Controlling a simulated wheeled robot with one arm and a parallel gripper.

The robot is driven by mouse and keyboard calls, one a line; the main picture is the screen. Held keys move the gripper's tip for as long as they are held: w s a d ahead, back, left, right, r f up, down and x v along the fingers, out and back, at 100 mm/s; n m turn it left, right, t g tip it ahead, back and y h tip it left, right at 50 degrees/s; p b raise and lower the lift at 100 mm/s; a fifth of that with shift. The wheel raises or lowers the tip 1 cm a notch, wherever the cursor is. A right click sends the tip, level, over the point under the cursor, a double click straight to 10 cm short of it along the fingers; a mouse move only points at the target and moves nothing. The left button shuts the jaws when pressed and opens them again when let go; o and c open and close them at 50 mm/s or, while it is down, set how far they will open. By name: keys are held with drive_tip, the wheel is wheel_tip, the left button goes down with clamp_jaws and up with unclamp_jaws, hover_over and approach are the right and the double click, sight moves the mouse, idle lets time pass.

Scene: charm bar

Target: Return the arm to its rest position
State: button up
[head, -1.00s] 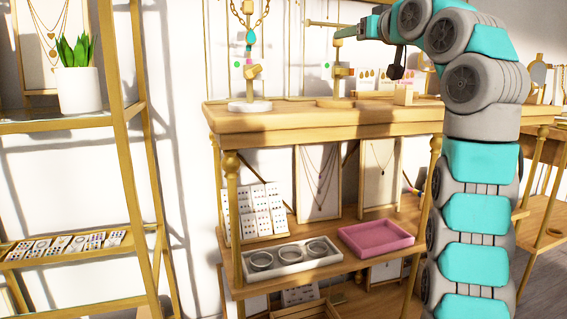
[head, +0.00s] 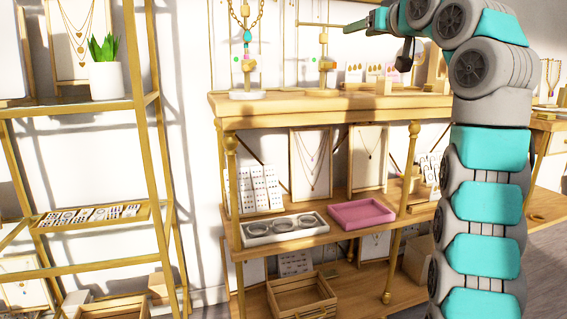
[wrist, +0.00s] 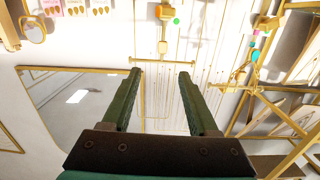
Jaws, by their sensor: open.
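My gripper (wrist: 160,75) shows in the wrist view with its two green fingers spread apart. Nothing is between the fingers. In the head view my arm rises on the right and bends left at the top, with my gripper (head: 350,28) held above the wooden counter (head: 300,110). The fingers are small in that view. The gripper is close to a gold jewelry stand (head: 323,65), and I cannot tell whether it is in front of it or beside it.
A stand with a chain necklace (head: 247,50) is on the counter's left. A pink tray (head: 361,213) and a grey tray with bracelets (head: 284,229) lie on the lower shelf. A gold shelf rack (head: 143,140) with a potted plant (head: 104,70) stands at left.

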wheel_tip(320, 180, down, 14)
drive_tip(key=s+m+g+h+p, duration=0.1)
drive_tip(key=m+g+h+p, duration=0.1)
drive_tip(key=m+g+h, duration=0.3)
drive_tip(key=s+a+f+g+y+p, duration=0.1)
drive_tip(key=s+a+f+g+y, duration=0.15)
drive_tip(key=s+f+g, duration=0.75)
drive_tip(key=s+f+g+h, duration=0.1)
drive_tip(key=s+f, duration=0.8)
drive_tip(key=s, duration=0.4)
drive_tip(key=s+f+n+g+p, duration=0.1)
drive_tip(key=s+f, duration=0.9)
drive_tip(key=s, duration=0.3)
drive_tip(key=s+f+n+g+h+p, duration=0.1)
drive_tip(key=s+f, duration=0.9)
drive_tip(key=s, duration=0.3)
drive_tip(key=shift+f+g+h, duration=0.15)
drive_tip(key=shift+g+h, duration=0.15)
drive_tip(key=shift+h, duration=0.05)
